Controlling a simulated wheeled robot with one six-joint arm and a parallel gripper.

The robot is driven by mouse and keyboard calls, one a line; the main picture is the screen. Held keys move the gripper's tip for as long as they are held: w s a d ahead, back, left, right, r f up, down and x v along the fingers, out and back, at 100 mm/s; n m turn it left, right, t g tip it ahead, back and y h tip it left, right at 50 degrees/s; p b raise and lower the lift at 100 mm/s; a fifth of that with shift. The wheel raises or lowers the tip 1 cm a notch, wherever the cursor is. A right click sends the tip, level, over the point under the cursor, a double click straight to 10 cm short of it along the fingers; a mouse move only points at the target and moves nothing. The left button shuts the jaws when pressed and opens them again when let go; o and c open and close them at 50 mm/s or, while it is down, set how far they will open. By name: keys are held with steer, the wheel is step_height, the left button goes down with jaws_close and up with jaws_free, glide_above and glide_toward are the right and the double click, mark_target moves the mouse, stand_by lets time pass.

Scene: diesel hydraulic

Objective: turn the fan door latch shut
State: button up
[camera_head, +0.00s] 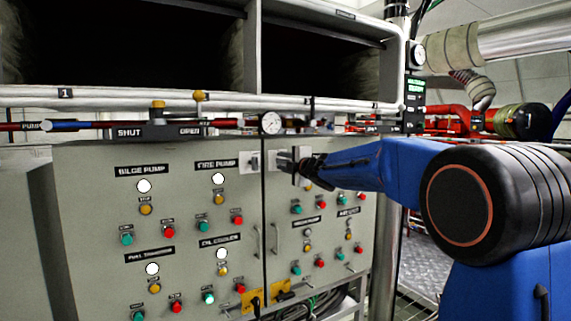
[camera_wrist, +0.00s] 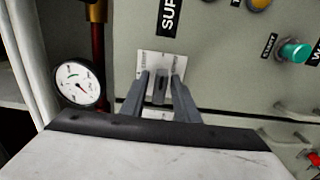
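The latch (camera_wrist: 160,88) is a small dark grey piece in front of a white plate (camera_wrist: 160,65) on the grey cabinet door. My gripper (camera_wrist: 162,92) has its two grey fingers apart, one on each side of the latch, with gaps visible between. Whether either finger touches it I cannot tell. In the head view my gripper (camera_head: 285,161) is at the top of the right-hand door, beside the seam, and covers most of the latch. Another white plate (camera_head: 253,162) sits just left of the seam, on the left-hand door.
A round gauge (camera_head: 270,123) and pipes run just above the doors. The doors carry several buttons, lamps and bar handles (camera_head: 275,238). Open dark compartments lie above. My blue arm fills the right side; grated floor shows behind it.

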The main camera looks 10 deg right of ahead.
steer(key=shift+w+a, duration=0.2)
steer(key=shift+w, duration=0.35)
steer(key=shift+w+a+r, duration=0.1)
steer(key=shift+w+r, duration=0.25)
steer(key=shift+r, duration=0.15)
steer(key=shift+a, duration=0.1)
steer(key=shift+a+r, duration=0.1)
steer(key=shift+a, duration=0.05)
steer(key=shift+s, duration=0.1)
steer(key=shift+s+d+f, duration=0.1)
steer(key=shift+d+f, duration=0.1)
steer(key=shift+d, duration=0.05)
steer(key=shift+s+f, duration=0.1)
steer(key=shift+f, duration=0.05)
steer(key=shift+s+d+f, duration=0.15)
steer(key=shift+s+f, duration=0.15)
steer(key=shift+s, duration=0.1)
steer(key=shift+c, duration=0.3)
